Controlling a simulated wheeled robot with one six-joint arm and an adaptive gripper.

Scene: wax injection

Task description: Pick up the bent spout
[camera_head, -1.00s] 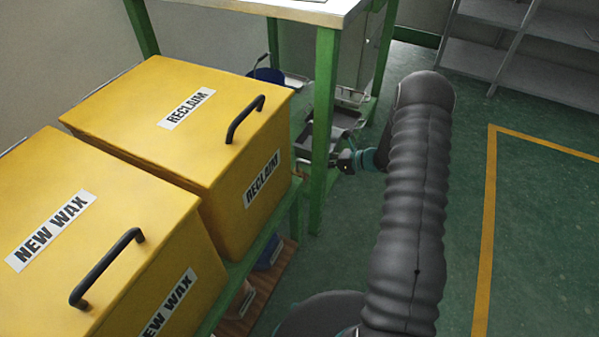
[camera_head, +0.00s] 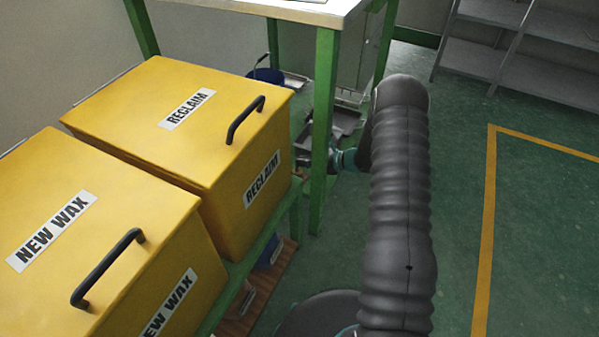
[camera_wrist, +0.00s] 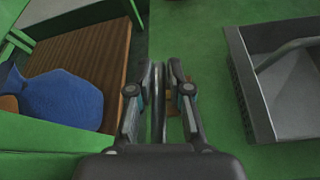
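My gripper (camera_wrist: 164,72) shows in the wrist view with its two fingers close together, pointing away from the camera. A grey curved tube (camera_wrist: 284,52), possibly the bent spout, lies in a dark grey crate (camera_wrist: 245,85) at the right of the wrist view, apart from the fingers. In the head view my gripper is mostly hidden behind a green table leg.
Green bench legs (camera_head: 325,120) stand close to my wrist. Yellow bins marked RECLAIM (camera_head: 150,100) and NEW WAX (camera_head: 90,210) stand at left. A wooden shelf (camera_wrist: 95,50) holds a blue item (camera_wrist: 60,100). The green floor at right is clear.

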